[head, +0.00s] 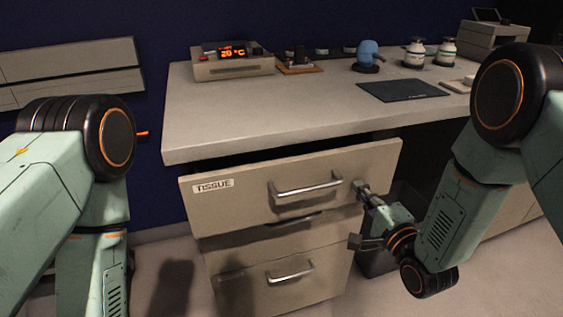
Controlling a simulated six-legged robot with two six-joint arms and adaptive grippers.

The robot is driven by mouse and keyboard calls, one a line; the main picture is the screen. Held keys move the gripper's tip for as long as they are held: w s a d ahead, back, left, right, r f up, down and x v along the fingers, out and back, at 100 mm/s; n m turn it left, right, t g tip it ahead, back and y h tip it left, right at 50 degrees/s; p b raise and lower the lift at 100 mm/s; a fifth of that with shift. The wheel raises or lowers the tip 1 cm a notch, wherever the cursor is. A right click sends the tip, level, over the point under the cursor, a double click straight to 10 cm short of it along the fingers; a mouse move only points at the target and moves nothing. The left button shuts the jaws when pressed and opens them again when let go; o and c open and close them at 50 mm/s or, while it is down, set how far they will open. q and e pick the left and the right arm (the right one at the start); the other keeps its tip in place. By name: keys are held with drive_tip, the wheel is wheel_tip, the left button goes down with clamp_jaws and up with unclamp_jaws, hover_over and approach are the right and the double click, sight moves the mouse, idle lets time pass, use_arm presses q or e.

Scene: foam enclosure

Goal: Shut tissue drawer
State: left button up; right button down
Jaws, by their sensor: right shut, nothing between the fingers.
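The tissue drawer (240,207) is the top drawer under the counter, with a beige front, a "TISSUE" label and a metal bar handle. Its front stands out from the cabinet, and a dark gap shows above it below the countertop. My right gripper (360,187) is shut and empty. Its tip is at the right part of the drawer front, to the right of the handle, and it seems to touch the front. My left arm shows at the left, but its gripper is out of view.
Lower drawers (255,285) sit beneath the tissue drawer. The countertop (240,115) bears a device with an orange display (232,62), a blue item (368,57), white bottles (414,54) and a dark mat (403,90). A dark bin (378,262) stands right of the drawers.

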drive_tip(key=shift+b+x, duration=0.7)
drive_tip(key=shift+x, duration=2.45)
drive_tip(key=shift+p+v, duration=0.7)
drive_tip(key=shift+v, duration=0.55)
drive_tip(key=p+v, duration=0.1)
drive_tip(key=v, duration=1.3)
drive_tip(key=s+d+f+n+g+h, duration=0.1)
drive_tip(key=s+f+n+g+h, duration=0.1)
drive_tip(key=s+f+n+g, duration=0.4)
drive_tip(key=s+d+f+n+g+h, duration=0.1)
drive_tip(key=s+f+n+g+h, duration=0.2)
drive_tip(key=f, duration=0.6)
drive_tip(key=s+d+f+n+g+p, duration=0.1)
drive_tip(key=s+g, duration=0.3)
drive_tip(key=s, duration=0.6)
drive_tip(key=s+f+n+g+h+p, duration=0.1)
drive_tip(key=s+f+n+g, duration=0.1)
drive_tip(key=s, duration=0.9)
drive_tip(key=shift+s+d+f+n+g, duration=0.35)
drive_tip(key=shift+n+g, duration=0.45)
drive_tip(key=shift+g, duration=0.2)
